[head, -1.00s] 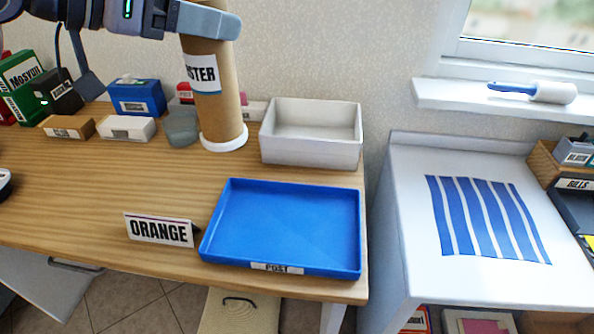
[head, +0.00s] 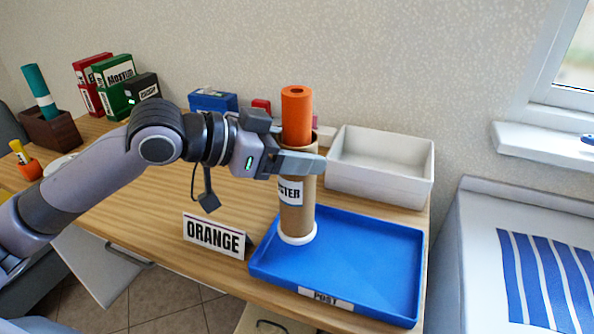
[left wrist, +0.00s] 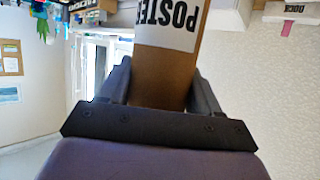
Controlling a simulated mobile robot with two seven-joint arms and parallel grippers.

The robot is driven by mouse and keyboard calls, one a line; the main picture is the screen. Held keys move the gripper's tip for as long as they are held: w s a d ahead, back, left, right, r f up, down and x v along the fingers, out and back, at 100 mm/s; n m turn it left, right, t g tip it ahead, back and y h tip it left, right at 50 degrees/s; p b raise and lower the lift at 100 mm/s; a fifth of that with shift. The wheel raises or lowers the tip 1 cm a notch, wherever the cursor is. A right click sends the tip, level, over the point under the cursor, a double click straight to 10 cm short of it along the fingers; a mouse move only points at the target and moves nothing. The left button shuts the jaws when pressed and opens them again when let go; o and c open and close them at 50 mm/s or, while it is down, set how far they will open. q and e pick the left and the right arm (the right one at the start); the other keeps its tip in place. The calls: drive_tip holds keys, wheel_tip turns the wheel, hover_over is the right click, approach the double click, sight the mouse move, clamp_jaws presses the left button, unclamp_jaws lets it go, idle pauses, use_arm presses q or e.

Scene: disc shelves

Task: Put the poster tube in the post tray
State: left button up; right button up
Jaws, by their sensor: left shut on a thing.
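The poster tube (head: 292,218) is a brown cardboard cylinder with a white end ring and a POSTER label, held upright. An orange roll (head: 297,112) stands out of its top. My left gripper (head: 304,163) is shut on the tube's upper part. The tube's lower end shows over the left part of the blue post tray (head: 385,262); I cannot tell whether it touches the tray floor. In the left wrist view the tube (left wrist: 160,88) fills the space between the fingers (left wrist: 160,85). My right gripper is not in view.
A white bin (head: 385,185) stands behind the tray. An ORANGE sign (head: 213,236) stands left of the tray, close to its edge. Boxes and binders (head: 115,83) line the back of the wooden desk (head: 150,195). A white surface with a blue striped sheet (head: 550,280) is to the right.

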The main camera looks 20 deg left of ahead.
sight(297, 190)
use_arm(q)
wheel_tip(297, 190, down, 3)
drive_tip(key=shift+f, duration=0.2)
drive_tip(key=shift+f, duration=0.2)
drive_tip(key=o, duration=1.4)
drive_tip(key=shift+r, duration=0.15)
